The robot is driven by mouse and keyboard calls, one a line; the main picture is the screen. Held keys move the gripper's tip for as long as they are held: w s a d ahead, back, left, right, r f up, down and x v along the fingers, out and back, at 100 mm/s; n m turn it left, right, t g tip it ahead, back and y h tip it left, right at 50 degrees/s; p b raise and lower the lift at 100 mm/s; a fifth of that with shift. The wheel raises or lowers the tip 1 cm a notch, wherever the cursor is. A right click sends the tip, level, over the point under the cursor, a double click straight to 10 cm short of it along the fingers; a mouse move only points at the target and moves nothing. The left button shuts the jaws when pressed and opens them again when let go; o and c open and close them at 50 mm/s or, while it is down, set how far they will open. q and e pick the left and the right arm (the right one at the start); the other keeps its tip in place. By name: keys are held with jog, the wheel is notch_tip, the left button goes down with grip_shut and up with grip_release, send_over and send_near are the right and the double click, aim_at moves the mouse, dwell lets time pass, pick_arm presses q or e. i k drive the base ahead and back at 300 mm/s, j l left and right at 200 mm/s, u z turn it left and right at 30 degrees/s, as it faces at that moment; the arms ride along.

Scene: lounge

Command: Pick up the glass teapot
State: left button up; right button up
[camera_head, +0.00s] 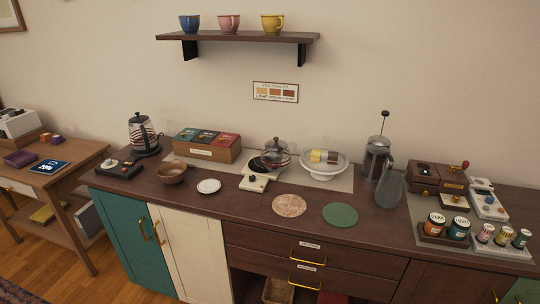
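A glass teapot (276,153) with a clear round body and a lid stands upright toward the back of the long dark counter (240,218), near its middle. It is behind a small cream device (254,183) and close to a dark round plate or burner; I cannot tell exactly what it rests on. Neither of my grippers shows in the head view.
A French press (376,157) and a grey jug (390,190) stand further right. A cork mat (289,206) and green mat (340,215) lie bare in front.

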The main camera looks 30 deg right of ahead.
aim_at(273, 161)
jog(key=l+z, duration=0.3)
jog(key=z, duration=0.15)
jog(key=i+l+z, duration=0.1)
jog(key=l+z, duration=0.15)
jog(key=z, duration=0.25)
jog(key=i+l+z, duration=0.15)
jog(key=z, duration=0.3)
